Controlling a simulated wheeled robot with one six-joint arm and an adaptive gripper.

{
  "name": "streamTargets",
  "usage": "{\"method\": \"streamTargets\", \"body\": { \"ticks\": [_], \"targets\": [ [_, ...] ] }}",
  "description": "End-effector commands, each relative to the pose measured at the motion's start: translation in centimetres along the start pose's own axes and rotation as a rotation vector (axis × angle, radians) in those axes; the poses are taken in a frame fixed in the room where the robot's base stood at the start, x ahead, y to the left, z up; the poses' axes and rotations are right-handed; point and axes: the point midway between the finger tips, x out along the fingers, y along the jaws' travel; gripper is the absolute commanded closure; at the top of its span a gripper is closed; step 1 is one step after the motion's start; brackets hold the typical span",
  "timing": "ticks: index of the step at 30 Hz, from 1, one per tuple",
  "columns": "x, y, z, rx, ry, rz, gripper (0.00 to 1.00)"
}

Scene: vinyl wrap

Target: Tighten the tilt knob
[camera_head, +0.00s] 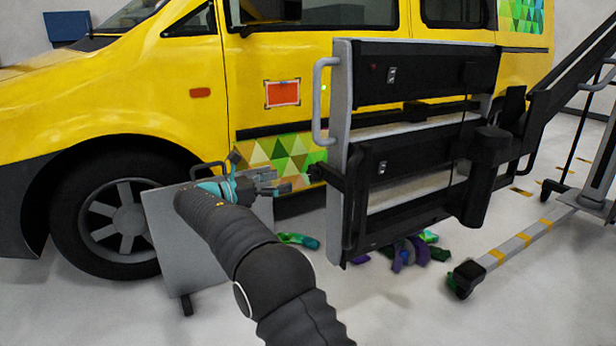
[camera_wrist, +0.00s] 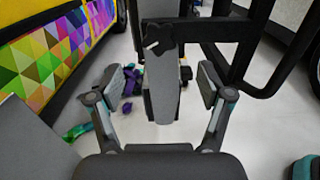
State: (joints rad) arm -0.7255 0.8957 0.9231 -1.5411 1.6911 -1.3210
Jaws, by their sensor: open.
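The tilt knob (camera_head: 316,172) is a small black knob on the left side of the black-and-grey panel frame (camera_head: 341,105). In the wrist view a dark knob (camera_wrist: 158,38) with a pale bar across it shows at the top middle, on a grey upright post (camera_wrist: 160,88); I take it for the same knob. My gripper (camera_head: 272,182) is open and empty, a short way left of the knob and pointing towards it. In the wrist view its two fingers (camera_wrist: 159,84) are spread wide, with the knob beyond them and above their midline, not touched.
A yellow van (camera_head: 120,80) with a coloured triangle pattern stands behind. A grey board (camera_head: 170,240) stands near its front wheel. Purple and green scraps (camera_head: 405,252) lie on the floor under the frame. A wheeled stand leg (camera_head: 510,250) extends at right. Black tubing (camera_wrist: 265,60) lies right of the knob.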

Motion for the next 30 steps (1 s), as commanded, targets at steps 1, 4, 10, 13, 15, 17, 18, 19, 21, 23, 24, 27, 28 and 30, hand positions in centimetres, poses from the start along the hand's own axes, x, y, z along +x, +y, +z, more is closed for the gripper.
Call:
{"method": "streamTargets", "body": {
  "ticks": [1,4,10,13,15,17,18,19,21,23,24,27,28,30],
  "targets": [
    [1.2,-0.1,-0.2,0.0,0.0,-0.004,0.22],
    [3.1,-0.1,-0.2,0.0,0.001,-0.004,0.22],
    [6.7,-0.1,-0.2,0.001,0.001,-0.004,0.22],
    [8.2,-0.1,-0.1,0.001,0.0,-0.004,0.22],
    [8.9,-0.1,-0.1,0.001,0.0,-0.004,0.22],
    [9.5,-0.1,-0.1,0.001,0.0,-0.003,0.22],
    [9.8,-0.1,-0.1,0.001,0.0,-0.003,0.22],
    [9.9,-0.1,-0.1,0.001,0.001,-0.003,0.22],
    [10.2,-0.1,-0.1,0.001,0.001,-0.003,0.22],
    [10.2,-0.1,-0.1,0.001,0.001,-0.003,0.22],
    [10.3,-0.1,-0.1,0.001,0.001,-0.002,0.22],
    [10.3,-0.1,-0.1,0.001,0.001,-0.002,0.22],
    [10.3,-0.1,-0.1,0.001,0.001,-0.002,0.22],
    [10.3,-0.1,-0.1,0.001,0.001,-0.002,0.24]
  ]
}}
